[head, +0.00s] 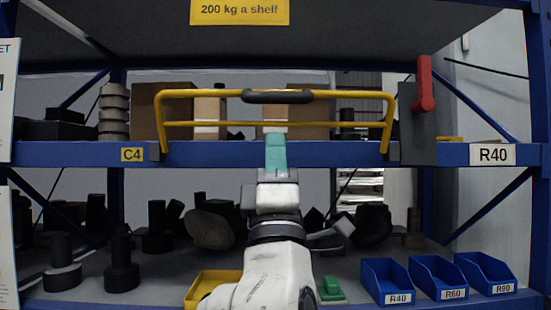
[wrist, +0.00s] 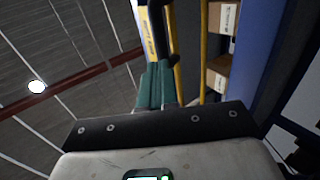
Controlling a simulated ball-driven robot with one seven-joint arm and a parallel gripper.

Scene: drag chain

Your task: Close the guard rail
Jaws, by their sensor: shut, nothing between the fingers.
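The yellow guard rail (head: 345,124) spans the front of the upper shelf, with a black grip (head: 277,97) at the middle of its top bar. Its legs come down to brackets at the blue shelf beam. My gripper (head: 276,136) has teal fingers, shut and empty, pointing up in front of the beam and lower bar, below the grip. In the wrist view the shut fingertips (wrist: 154,68) lie close beside the black grip (wrist: 173,35) and the yellow rail (wrist: 178,82). I cannot tell whether they touch. A red lever (head: 425,85) stands upright on a dark plate right of the rail.
Cardboard boxes (head: 210,108) stand behind the rail. The shelf beam (head: 215,154) runs across the front. Below are dark parts (head: 122,265), blue bins (head: 385,281), a yellow tray (head: 207,281) and a green item (head: 330,288). An upper shelf with a yellow sign (head: 239,11) hangs overhead.

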